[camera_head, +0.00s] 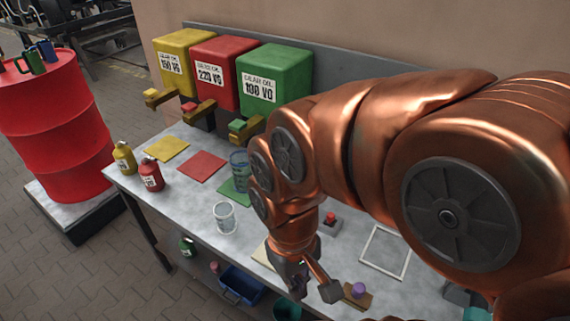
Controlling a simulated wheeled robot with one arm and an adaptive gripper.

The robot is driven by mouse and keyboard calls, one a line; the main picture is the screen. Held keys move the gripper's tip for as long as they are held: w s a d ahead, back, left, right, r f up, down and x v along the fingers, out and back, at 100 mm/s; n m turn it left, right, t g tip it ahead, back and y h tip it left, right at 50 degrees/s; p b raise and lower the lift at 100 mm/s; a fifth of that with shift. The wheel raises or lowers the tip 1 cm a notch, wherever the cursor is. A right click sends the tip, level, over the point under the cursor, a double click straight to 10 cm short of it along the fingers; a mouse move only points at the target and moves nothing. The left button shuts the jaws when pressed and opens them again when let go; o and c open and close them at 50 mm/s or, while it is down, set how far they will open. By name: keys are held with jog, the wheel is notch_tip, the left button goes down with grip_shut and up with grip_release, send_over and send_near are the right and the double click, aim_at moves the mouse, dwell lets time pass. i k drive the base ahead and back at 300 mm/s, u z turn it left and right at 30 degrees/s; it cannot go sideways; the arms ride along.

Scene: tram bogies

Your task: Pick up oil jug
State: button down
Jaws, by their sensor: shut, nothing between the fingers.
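Several vessels could be the oil jug, and I cannot tell which is meant. A yellow jug (124,158) and a red jug (151,174) with white labels stand upright at the table's left end. A clear, bluish jug (239,163) stands at the green mat, partly hidden by my arm. A pale, see-through vessel (224,217) stands near the front edge. A green jug (187,247) is below the table's front edge. My gripper (312,288) points down over the front of the table, right of the pale vessel, shut and empty, apart from all of these.
Yellow (184,54), red (220,67) and green (274,78) oil tanks with taps stand at the back. A red drum (56,125) carries small jugs. A white square frame (386,251) and a purple-topped item (357,291) lie right of my gripper. A blue bin (243,285) is below.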

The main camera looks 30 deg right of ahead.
aim_at(243, 172)
jog(key=z, duration=1.6)
jog(key=k, duration=0.85)
jog(key=u, duration=0.9)
jog(key=i, duration=0.5)
jog(key=u, duration=0.05)
